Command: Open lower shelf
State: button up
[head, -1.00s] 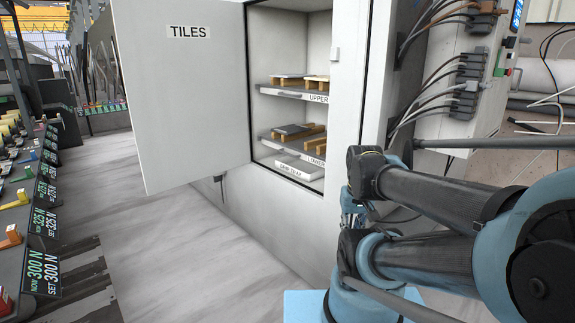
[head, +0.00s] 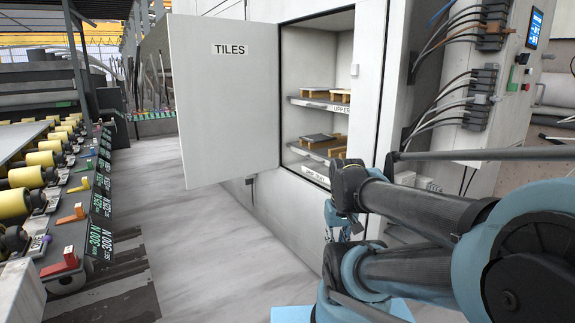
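The lower shelf (head: 300,150) is in the open wall cabinet at upper centre. It bears a dark flat tile (head: 318,137) and wooden blocks (head: 338,152). The shelf appears to be inside the cabinet; how far it is drawn out I cannot tell. The cabinet door marked TILES (head: 228,110) stands wide open to the left. My folded arm is at the lower right, in front of the cabinet's lower right corner.
The upper shelf (head: 308,103) with tiles on wood is above, and a labelled tray (head: 315,176) below. A cable-filled control box (head: 490,90) is at right. A roller machine (head: 50,170) runs along the left. The grey floor (head: 205,240) between is clear.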

aim_at(322, 153)
jog(key=u, duration=0.3)
jog(key=i, duration=1)
jog(key=u, duration=0.05)
